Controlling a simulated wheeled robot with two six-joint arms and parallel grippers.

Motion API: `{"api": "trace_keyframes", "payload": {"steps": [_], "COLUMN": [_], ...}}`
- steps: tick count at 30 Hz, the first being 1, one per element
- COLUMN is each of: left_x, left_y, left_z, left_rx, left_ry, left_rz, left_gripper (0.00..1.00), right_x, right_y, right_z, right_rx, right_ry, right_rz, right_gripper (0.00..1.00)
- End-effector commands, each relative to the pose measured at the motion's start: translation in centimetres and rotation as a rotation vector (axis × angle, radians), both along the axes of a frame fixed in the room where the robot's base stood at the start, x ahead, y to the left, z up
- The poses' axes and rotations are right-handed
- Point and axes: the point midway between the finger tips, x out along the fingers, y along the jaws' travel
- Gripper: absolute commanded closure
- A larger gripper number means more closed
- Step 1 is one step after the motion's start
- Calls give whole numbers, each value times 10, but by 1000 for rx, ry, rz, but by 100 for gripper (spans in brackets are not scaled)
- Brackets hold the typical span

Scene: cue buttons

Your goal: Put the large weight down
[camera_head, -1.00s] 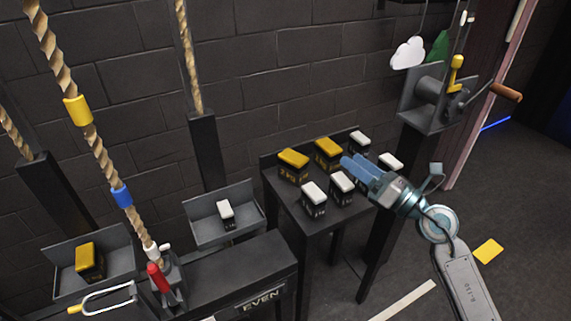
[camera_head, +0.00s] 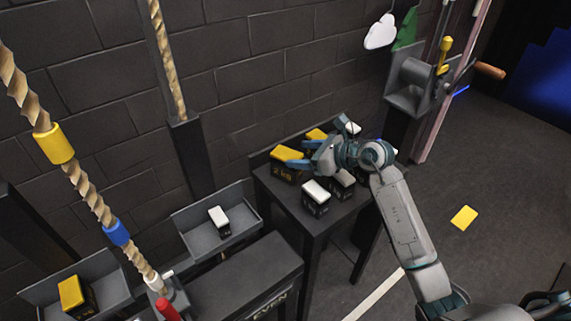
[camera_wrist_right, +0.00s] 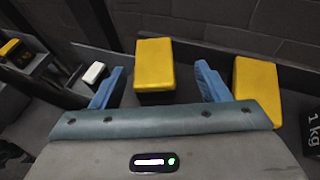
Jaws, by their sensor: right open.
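A large black weight with a yellow top, marked 2 KG (camera_head: 287,155), stands on the dark table. In the right wrist view, its yellow top (camera_wrist_right: 154,64) shows between my two blue fingertips. My right gripper (camera_head: 306,153) is open and reaches toward it from the right, one finger on each side in the wrist view. Whether the fingers touch it I cannot tell. A second yellow-topped weight (camera_head: 316,135) stands behind, partly hidden by my gripper; it also shows in the wrist view (camera_wrist_right: 257,85). Another yellow-topped weight (camera_head: 73,293) sits in the left tray. My left gripper is not in view.
Smaller white-topped weights (camera_head: 316,190) stand close by on the table (camera_head: 318,222). One white-topped weight (camera_head: 219,219) sits in the middle tray (camera_head: 190,232). Ropes (camera_head: 92,203) hang at left. A winch (camera_head: 415,85) stands at the back right.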

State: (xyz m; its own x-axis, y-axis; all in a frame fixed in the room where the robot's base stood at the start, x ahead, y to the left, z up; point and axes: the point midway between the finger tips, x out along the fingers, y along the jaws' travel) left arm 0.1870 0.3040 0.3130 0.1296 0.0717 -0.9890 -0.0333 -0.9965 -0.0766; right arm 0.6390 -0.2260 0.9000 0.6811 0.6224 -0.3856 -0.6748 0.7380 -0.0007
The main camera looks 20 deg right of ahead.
Motion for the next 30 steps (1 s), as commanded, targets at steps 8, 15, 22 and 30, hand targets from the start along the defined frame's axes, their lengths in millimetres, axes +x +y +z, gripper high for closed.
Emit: {"api": "trace_keyframes", "payload": {"steps": [8, 15, 22, 30], "left_x": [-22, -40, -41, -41], "left_y": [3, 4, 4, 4], "left_z": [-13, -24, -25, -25], "left_rx": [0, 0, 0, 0], "left_ry": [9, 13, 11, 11], "left_rz": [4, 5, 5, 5], "left_gripper": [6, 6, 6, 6], "right_x": [13, 29, 31, 31], "right_y": [20, 37, 38, 38], "right_z": [-7, -19, -21, -21], "right_rx": [5, 2, 0, 0], "right_ry": [2, 2, 0, 0], "right_rz": [0, 0, 0, 0], "right_gripper": [31, 31, 31, 76]}}
